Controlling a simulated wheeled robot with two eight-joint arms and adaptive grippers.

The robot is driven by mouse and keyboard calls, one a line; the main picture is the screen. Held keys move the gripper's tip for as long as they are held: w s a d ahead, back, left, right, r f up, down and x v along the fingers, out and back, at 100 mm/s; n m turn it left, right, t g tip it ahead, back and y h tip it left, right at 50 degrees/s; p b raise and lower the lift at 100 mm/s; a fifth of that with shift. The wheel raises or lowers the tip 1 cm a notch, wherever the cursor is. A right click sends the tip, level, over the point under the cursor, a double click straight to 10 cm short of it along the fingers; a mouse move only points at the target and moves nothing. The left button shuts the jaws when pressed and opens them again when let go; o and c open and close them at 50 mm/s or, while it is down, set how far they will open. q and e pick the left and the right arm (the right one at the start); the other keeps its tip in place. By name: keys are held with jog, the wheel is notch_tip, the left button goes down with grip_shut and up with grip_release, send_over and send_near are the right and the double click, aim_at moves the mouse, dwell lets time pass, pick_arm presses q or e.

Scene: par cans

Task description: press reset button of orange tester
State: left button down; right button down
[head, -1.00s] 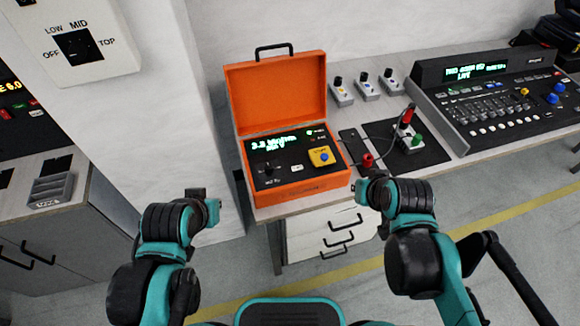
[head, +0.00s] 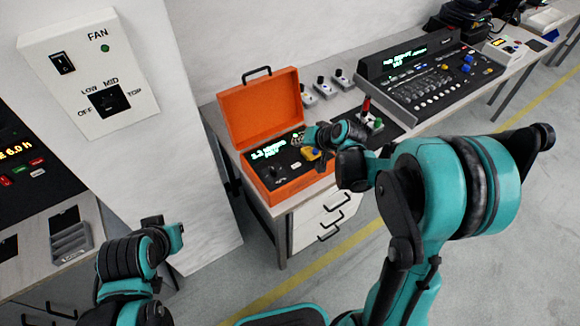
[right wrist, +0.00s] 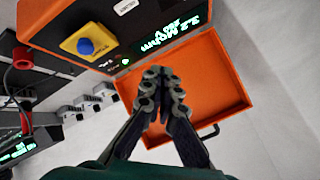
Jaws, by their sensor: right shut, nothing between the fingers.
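The orange tester (head: 262,113) stands open on the bench, its lid upright at the back and its dark panel with lit green text in front. A yellow block with a blue button (right wrist: 86,47) sits on the panel and is partly covered by my right arm in the head view. A small white labelled piece (right wrist: 125,6) is cut by the top edge of the right wrist view; I cannot read its label. My right gripper (right wrist: 163,82) is shut and empty, above the panel's right side (head: 312,136). My left gripper (head: 152,222) is left of the bench, away from the tester.
A red plug and green knob (head: 376,123) stand on a dark mat right of the tester. Small switch boxes (head: 325,88) line the wall side. A mixing console (head: 425,80) is farther right. A fan control box (head: 90,72) hangs on the wall at left.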

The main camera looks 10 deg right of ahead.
jog(key=shift+f, duration=0.15)
jog(key=b, duration=0.6)
send_over(298, 166)
notch_tip(298, 166, down, 8)
jog(key=shift+s+r, duration=0.1)
jog(key=shift+r, duration=0.15)
jog(key=shift+f+b, duration=0.6)
dwell(0.6)
jog(key=shift+f+b, duration=0.35)
jog(key=shift+b, duration=0.05)
jog(key=shift+f+b, duration=0.35)
jog(key=shift+f, duration=0.05)
dwell(0.5)
dwell(0.3)
jog(key=shift+a+r+p, duration=0.1)
jog(key=shift+r+p, duration=0.5)
jog(key=shift+r, duration=0.2)
